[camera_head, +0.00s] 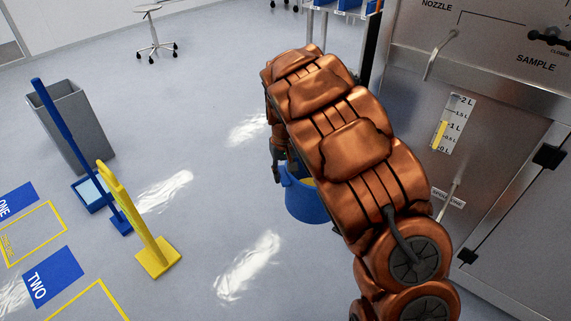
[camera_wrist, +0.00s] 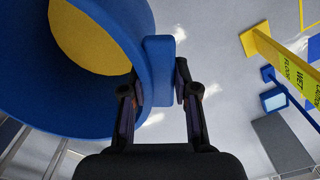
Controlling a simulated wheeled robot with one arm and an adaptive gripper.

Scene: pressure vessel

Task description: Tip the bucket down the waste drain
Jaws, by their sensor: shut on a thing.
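The blue bucket (camera_head: 306,204) hangs or stands beside my arm in the head view, partly hidden behind it. A yellow surface shows inside it; I cannot tell whether it is liquid or the bottom. In the wrist view the bucket (camera_wrist: 128,30) fills the upper left, with its round opening showing. My gripper (camera_wrist: 158,88) is shut on a blue tab at the bucket's side, one finger on each side of it. In the head view my gripper (camera_head: 280,158) is at the bucket's upper left, mostly hidden by my arm. No waste drain can be made out in either view.
A grey bin (camera_head: 75,125), a blue pole with a pan (camera_head: 90,193) and a yellow wet floor sign (camera_head: 140,220) stand at left. Floor markings (camera_head: 52,278) lie at lower left. A steel cabinet (camera_head: 480,130) with a level gauge is at right. The middle floor is clear.

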